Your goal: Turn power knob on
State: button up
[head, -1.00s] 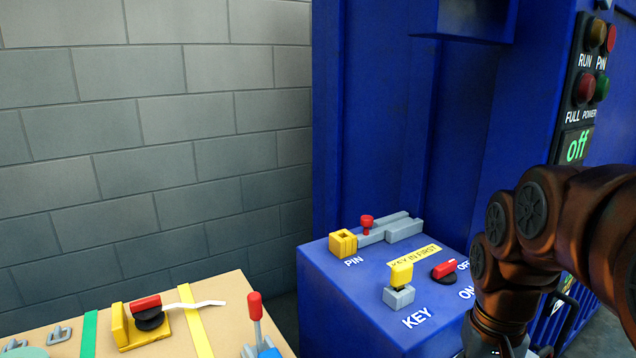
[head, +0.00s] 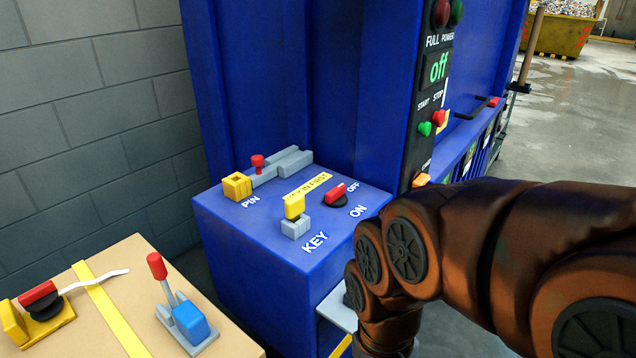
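The power knob (head: 340,193) is a red handle on a black round base, on top of the blue machine's ledge (head: 240,235). Its handle points toward the OFF label (head: 353,187); the ON label (head: 357,211) is nearer me. A yellow key (head: 294,206) stands in a grey block left of the knob, beside the KEY label (head: 315,242). My brown arm comes in from the lower right, in front of the ledge. My gripper is below the bottom edge and not visible.
A yellow PIN socket (head: 237,186) and a grey slide bolt with a red knob (head: 258,161) stand at the back of the ledge. A tan box (head: 130,300) with a red-handled lever (head: 157,266) stands at lower left. Start and stop buttons (head: 432,123) are on the right panel.

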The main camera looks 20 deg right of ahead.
aim_at(335, 197)
jog(key=z, duration=1.2)
jog(key=i, duration=0.35)
jog(key=u, duration=1.05)
